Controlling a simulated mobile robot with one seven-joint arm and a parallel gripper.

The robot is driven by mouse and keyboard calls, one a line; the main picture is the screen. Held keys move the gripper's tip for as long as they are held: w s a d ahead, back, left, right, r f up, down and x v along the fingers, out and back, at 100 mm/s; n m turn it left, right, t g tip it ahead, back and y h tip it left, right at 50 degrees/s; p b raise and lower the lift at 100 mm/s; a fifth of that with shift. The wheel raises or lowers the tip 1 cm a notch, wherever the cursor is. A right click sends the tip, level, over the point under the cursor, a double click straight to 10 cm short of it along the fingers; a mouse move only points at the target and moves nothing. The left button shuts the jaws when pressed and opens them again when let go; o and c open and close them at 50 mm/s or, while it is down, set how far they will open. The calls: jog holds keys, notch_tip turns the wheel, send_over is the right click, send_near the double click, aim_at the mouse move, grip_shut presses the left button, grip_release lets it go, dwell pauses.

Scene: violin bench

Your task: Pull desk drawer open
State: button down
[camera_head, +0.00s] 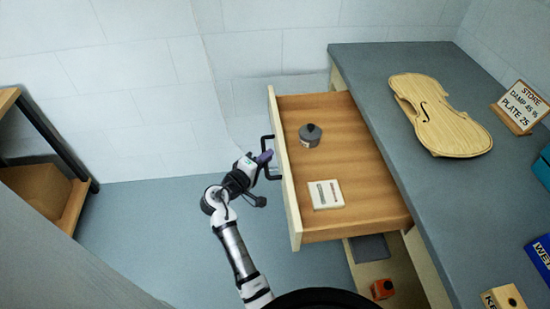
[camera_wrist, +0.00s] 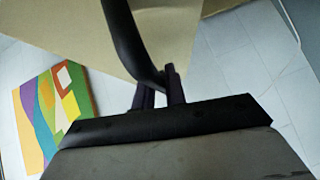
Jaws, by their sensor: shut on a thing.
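The desk drawer (camera_head: 362,183) stands well out from the desk, open towards the left. Its pale front panel (camera_head: 283,170) carries a dark bar handle (camera_head: 272,178). My gripper (camera_head: 265,158) is at the handle, on the outer side of the drawer front. In the wrist view the black handle (camera_wrist: 128,40) runs down to my gripper fingers (camera_wrist: 160,95), which are shut on it. The drawer front (camera_wrist: 60,22) fills the upper left there. The exact contact between fingers and handle is partly hidden.
In the drawer lie a grey round pot (camera_head: 310,138) and a pale block (camera_head: 326,195). The desk top (camera_head: 400,58) bears a violin plate (camera_head: 437,115) and a sign (camera_head: 520,106). An orange thing (camera_head: 382,289) sits below the drawer. A shelf (camera_head: 75,205) stands left; floor between is clear.

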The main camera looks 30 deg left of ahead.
jog(key=shift+a, duration=0.1)
jog(key=c, duration=1.5)
grip_release()
jog(key=shift+o, duration=0.2)
jog(key=b+v, duration=0.2)
jog(key=v, duration=1.2)
jog(key=shift+w+a+r, duration=0.1)
